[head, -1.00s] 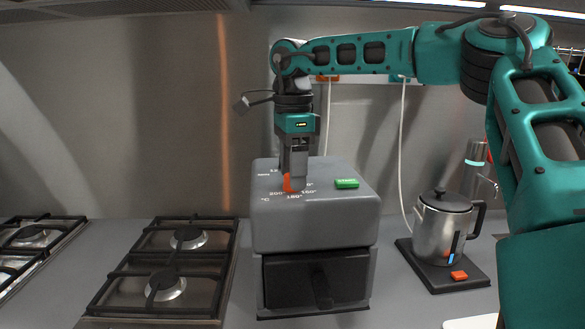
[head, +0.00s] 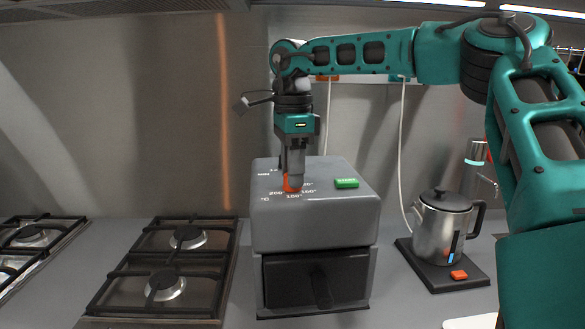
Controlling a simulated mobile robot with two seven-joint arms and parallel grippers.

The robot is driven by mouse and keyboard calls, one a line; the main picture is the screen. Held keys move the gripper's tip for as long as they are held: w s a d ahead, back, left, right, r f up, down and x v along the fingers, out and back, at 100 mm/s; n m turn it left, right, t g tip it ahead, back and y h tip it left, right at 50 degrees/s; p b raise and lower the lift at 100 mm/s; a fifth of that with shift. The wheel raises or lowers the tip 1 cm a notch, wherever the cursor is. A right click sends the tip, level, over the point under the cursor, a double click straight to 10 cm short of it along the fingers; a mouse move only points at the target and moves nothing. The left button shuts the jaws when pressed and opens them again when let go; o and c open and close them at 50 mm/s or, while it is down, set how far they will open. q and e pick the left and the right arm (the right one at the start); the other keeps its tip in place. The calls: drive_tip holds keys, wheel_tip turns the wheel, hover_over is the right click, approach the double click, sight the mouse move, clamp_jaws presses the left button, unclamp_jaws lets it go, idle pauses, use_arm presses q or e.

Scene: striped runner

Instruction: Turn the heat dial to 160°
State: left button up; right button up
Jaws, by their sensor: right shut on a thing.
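The heat dial (head: 287,185) is an orange-red knob on the top of a grey air-fryer-like box (head: 315,222). Only a part of it shows beside my fingers. White temperature marks, including 200°, 180° and 160°, are printed around it, with °C at the front left. My right gripper (head: 293,183) points straight down and is shut on the dial. The dial's pointer is hidden by the fingers, so its exact setting cannot be read. My left gripper is not in view.
A green button (head: 346,183) sits on the box top, right of the dial. The box has a dark drawer (head: 290,282) in front. A gas hob (head: 165,265) stands left. A steel kettle (head: 443,228) stands right on a dark base with an orange switch (head: 459,275).

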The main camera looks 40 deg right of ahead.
drive_tip(key=shift+m, duration=0.3)
drive_tip(key=m, duration=1.1)
drive_tip(key=shift+m, duration=0.4)
drive_tip(key=m, duration=1.1)
drive_tip(key=shift+m, duration=0.3)
drive_tip(key=o, duration=1)
drive_tip(key=shift+o, duration=0.2)
